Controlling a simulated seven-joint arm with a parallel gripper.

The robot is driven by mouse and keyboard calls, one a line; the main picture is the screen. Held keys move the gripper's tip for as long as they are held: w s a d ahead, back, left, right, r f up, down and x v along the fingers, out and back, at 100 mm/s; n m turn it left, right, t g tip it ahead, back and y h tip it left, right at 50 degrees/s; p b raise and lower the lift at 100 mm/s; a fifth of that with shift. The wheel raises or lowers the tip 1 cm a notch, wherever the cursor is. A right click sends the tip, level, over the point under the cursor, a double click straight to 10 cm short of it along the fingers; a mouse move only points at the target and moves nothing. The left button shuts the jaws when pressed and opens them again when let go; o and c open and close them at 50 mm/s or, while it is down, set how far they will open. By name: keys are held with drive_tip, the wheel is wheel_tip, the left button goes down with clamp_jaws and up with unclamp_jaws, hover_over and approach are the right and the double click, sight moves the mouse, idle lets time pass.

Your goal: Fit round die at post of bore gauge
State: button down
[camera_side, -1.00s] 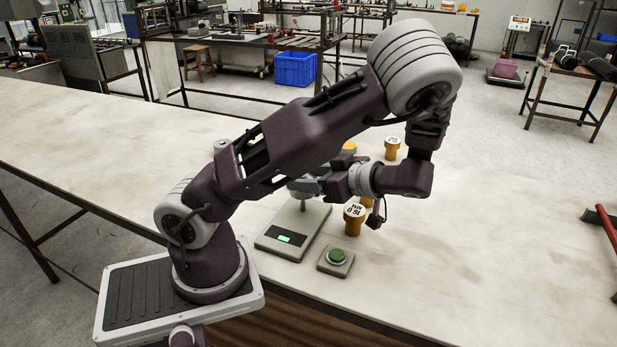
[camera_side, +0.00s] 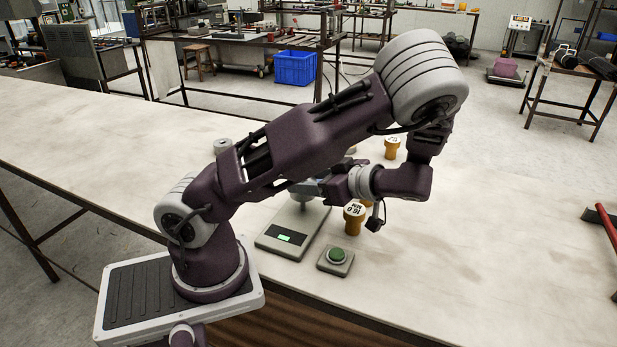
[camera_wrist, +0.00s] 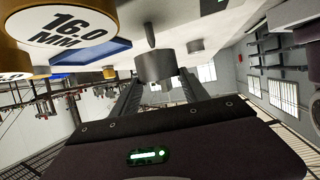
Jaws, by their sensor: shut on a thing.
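The round die (camera_wrist: 155,66) is a short grey cylinder between my fingertips in the wrist view. My gripper (camera_side: 312,187) is shut on it; in the side view the arm and fingers largely hide the die. The bore gauge (camera_side: 272,243) is a flat grey box with a lit green display, below my gripper. Its post (camera_side: 302,206) stands up beneath the fingertips. In the wrist view a thin grey pin (camera_wrist: 150,35) lines up with the die and meets its edge. I cannot tell whether the die is around the pin or only touching it.
An orange plug labelled 16.0 MM (camera_side: 354,220) stands right of the gauge, close to my gripper; its label also shows in the wrist view (camera_wrist: 70,25). Another orange plug (camera_side: 392,148) stands farther back. A green button box (camera_side: 336,259) sits in front.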

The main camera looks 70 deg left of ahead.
drive_tip(key=shift+f, duration=2.1)
drive_tip(key=shift+c, duration=2.4)
unclamp_jaws()
drive_tip(key=v, duration=0.7)
drive_tip(key=shift+w, duration=0.1)
